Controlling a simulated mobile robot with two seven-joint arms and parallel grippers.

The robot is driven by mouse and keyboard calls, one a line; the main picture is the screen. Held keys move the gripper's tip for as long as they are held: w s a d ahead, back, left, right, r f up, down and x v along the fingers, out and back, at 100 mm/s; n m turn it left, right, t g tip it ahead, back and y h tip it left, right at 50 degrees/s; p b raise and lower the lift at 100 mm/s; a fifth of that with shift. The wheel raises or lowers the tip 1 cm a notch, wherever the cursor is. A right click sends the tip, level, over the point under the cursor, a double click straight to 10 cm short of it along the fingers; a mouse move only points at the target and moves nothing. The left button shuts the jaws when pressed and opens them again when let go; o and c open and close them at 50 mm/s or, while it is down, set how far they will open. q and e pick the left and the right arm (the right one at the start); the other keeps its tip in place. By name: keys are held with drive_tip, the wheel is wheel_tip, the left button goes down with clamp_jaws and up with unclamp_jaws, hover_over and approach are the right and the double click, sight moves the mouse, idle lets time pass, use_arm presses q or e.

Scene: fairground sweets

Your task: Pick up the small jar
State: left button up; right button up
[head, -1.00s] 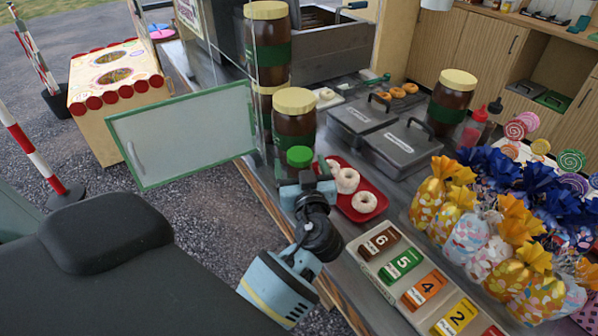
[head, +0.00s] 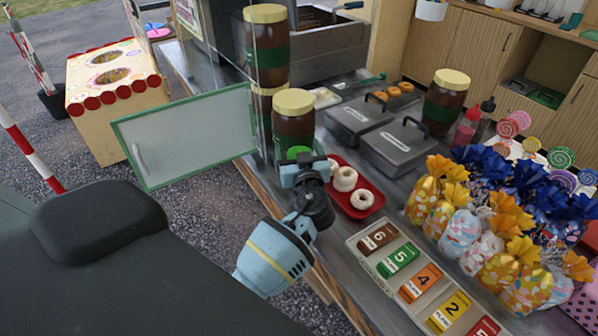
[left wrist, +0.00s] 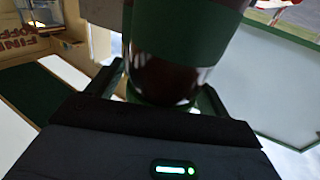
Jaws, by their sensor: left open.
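A small jar with a green lid (head: 298,153) stands on the counter in front of a bigger yellow-lidded jar (head: 293,118); its body is mostly hidden in the head view. My left gripper (head: 303,167) is right at the small jar, covering it from the near side. In the left wrist view, a dark brown jar with a green band (left wrist: 185,45) fills the space ahead, and the open fingers (left wrist: 165,95) show on either side of its lower part. I cannot tell whether they touch it. My right gripper is not in view.
A red tray (head: 372,205) with white doughnuts lies just right of the gripper. A numbered price rack (head: 365,259) and wrapped sweet bags (head: 459,232) are nearer. A green-framed panel (head: 187,135) stands left. Grey lidded boxes (head: 398,150) sit behind the tray.

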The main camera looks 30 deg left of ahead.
use_arm(q)
clamp_jaws()
idle(0.4)
